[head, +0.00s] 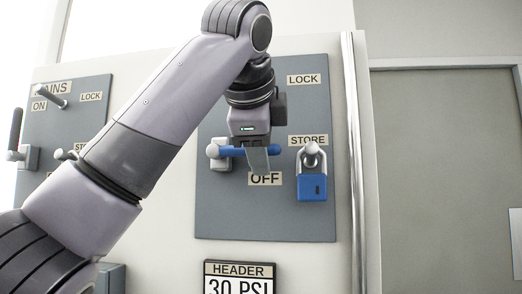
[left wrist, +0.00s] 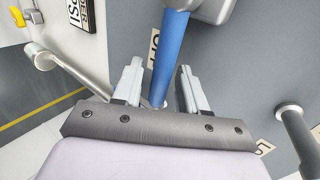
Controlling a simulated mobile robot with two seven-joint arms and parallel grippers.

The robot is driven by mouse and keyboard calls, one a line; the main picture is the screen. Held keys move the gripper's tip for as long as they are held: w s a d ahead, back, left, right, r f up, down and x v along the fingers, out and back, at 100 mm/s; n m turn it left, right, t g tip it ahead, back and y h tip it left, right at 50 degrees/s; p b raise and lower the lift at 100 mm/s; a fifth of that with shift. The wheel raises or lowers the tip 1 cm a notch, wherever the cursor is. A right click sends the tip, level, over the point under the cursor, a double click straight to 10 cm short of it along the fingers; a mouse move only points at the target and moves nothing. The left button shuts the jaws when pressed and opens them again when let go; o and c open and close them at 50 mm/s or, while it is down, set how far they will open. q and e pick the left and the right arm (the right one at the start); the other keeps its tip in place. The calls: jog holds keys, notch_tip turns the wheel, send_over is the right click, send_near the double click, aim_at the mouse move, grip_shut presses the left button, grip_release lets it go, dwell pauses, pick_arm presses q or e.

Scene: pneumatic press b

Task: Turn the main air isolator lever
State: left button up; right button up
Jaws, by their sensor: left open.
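The blue lever (head: 236,151) lies nearly level across the right-hand grey panel (head: 220,215), with its pivot end (head: 214,152) at the left. The OFF label (head: 265,179) is just below its right part. My left gripper (head: 258,158) is at the lever's right part. In the left wrist view the blue lever (left wrist: 170,50) runs between the two open fingers (left wrist: 160,75), with a gap showing on each side. The lever's far end is partly hidden by the gripper. My right gripper is not in view.
A blue padlock (head: 312,188) hangs on the STORE peg, right of my gripper. A left panel (head: 75,100) with a MAINS label and a dark lever (head: 15,130) is partly behind my arm. A 30 PSI header display (head: 240,280) is below. A metal peg (left wrist: 292,120) shows in the left wrist view.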

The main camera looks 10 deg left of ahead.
pick_arm(q)
jog(key=v, duration=0.7)
dwell(0.5)
